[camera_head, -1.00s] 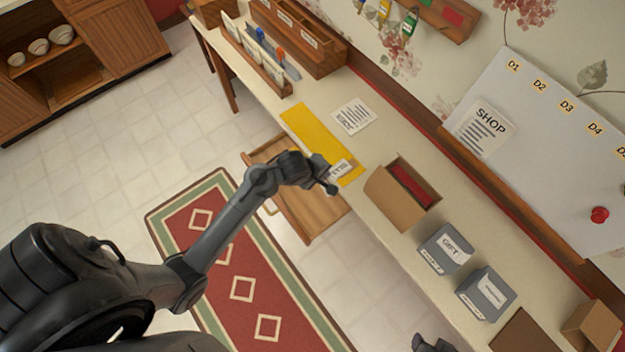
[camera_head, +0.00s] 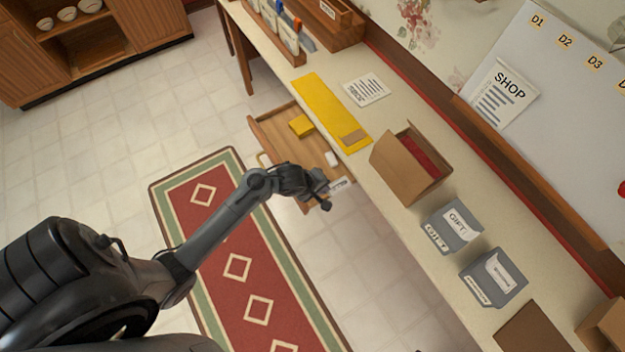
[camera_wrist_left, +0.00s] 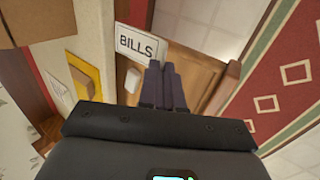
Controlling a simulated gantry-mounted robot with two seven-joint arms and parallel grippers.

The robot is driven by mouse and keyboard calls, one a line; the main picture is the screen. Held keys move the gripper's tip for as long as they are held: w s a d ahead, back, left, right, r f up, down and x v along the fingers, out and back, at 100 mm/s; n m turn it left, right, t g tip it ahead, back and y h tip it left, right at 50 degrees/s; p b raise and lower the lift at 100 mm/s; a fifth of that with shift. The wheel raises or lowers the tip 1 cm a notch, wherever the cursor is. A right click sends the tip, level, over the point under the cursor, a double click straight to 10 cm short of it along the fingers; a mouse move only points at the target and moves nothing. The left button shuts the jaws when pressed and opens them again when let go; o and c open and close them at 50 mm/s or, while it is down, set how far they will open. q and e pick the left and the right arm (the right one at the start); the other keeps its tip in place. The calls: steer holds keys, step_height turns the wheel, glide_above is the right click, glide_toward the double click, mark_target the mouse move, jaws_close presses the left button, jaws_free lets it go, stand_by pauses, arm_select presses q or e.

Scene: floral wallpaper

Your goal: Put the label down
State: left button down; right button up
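The label, a white card reading BILLS (camera_wrist_left: 138,42), is held at the tips of my left gripper (camera_wrist_left: 163,85), whose fingers are close together. In the head view the label (camera_head: 339,184) shows edge-on beside my left gripper (camera_head: 322,194), over the near right end of the open drawer (camera_head: 272,134), by the table's front edge. The fingers hide part of the contact with the card. My right gripper is not in view.
The drawer holds a yellow block (camera_head: 301,125) and a small white item (camera_head: 331,159). On the table (camera_head: 395,222) are a yellow mat (camera_head: 325,105), a printed sheet (camera_head: 367,89), an open cardboard box (camera_head: 397,170) and grey boxes (camera_head: 450,230).

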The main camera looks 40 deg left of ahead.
arm_select(q)
steer(key=a+f, duration=0.1)
steer(key=w+a+f, duration=0.1)
steer(key=a, duration=0.1)
steer(key=a+f+b, duration=0.1)
steer(key=shift+w+a, duration=0.2)
steer(key=shift+a, duration=0.15)
steer(key=shift+w+a+f, duration=0.15)
steer(key=shift+a+f, duration=0.15)
steer(key=shift+a, duration=0.2)
steer(key=shift+f+b, duration=1.1)
steer(key=shift+f, duration=0.9)
steer(key=c, duration=1.6)
jaws_free()
steer(key=shift+r, duration=0.1)
